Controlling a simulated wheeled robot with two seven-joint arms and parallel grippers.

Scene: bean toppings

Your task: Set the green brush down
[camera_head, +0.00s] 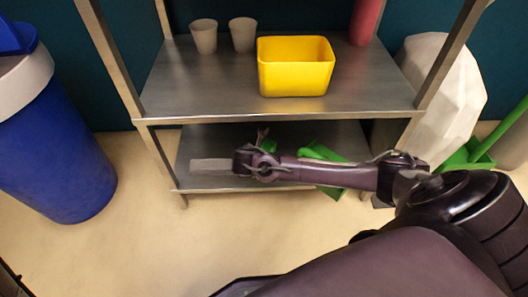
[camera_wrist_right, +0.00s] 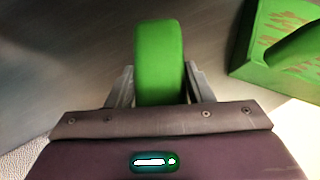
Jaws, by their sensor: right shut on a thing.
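My right gripper (camera_wrist_right: 158,82) is shut on the green brush (camera_wrist_right: 159,58), whose rounded green end stands between the two fingers in the right wrist view. In the head view my right arm reaches in from the right to the lower shelf (camera_head: 215,142), and the gripper (camera_head: 263,138) is just over that shelf. Only a small green part of the brush (camera_head: 270,146) shows there; my wrist hides the rest. I cannot tell whether the brush touches the shelf. My left gripper is in neither view.
A green dustpan-like thing (camera_head: 325,153) lies on the lower shelf to the right, also in the wrist view (camera_wrist_right: 285,45). The upper shelf (camera_head: 200,85) holds two cups and a yellow bin (camera_head: 296,78). A blue barrel (camera_head: 55,140) stands left.

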